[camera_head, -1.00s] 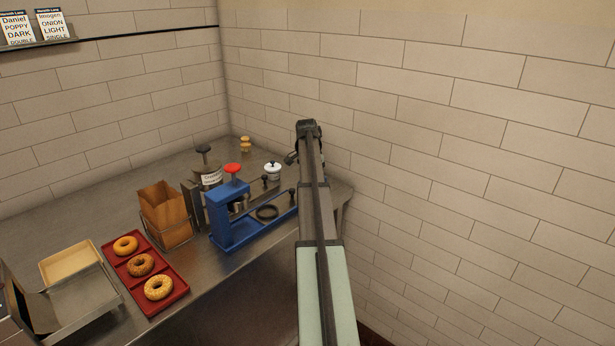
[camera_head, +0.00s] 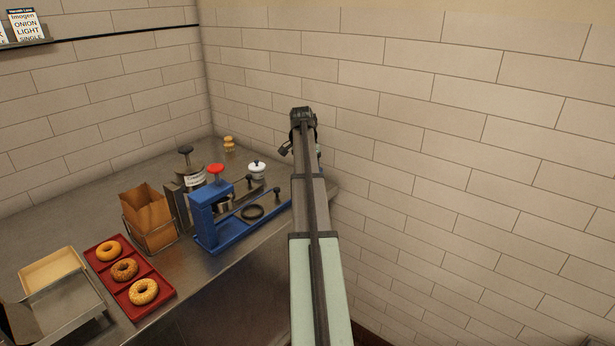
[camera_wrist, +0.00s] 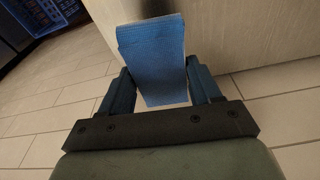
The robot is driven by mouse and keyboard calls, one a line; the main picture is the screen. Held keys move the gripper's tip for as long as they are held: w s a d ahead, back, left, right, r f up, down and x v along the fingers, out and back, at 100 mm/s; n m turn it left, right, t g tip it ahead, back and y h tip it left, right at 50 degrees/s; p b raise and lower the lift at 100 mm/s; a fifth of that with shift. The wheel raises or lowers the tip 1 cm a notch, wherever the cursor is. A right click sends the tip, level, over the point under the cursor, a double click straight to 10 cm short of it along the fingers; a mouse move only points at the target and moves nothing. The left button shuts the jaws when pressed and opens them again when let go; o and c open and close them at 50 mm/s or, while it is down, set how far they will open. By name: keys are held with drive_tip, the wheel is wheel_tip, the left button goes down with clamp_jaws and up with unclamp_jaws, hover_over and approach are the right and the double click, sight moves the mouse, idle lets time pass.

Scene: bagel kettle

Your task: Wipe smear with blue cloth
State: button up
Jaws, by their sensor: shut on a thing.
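In the wrist view my gripper (camera_wrist: 155,98) is shut on the blue cloth (camera_wrist: 153,55), which stands up between the two fingers as a flat, textured piece. Tiled floor shows below it and a pale panel behind it. In the head view my arm reaches away toward the right end of the counter, with its wrist (camera_head: 303,118) in front of the tiled wall. The fingers and the cloth are mostly hidden there. I see no smear in either view.
The steel counter (camera_head: 75,210) holds a red tray (camera_head: 160,305) with bagels, a paper bag (camera_head: 147,215), a blue press (camera_head: 215,225), a white lidded jar (camera_head: 257,170) and a metal tray (camera_head: 75,300). The wall on the right is bare.

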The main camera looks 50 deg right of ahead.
drive_tip(key=shift+r, duration=1.75)
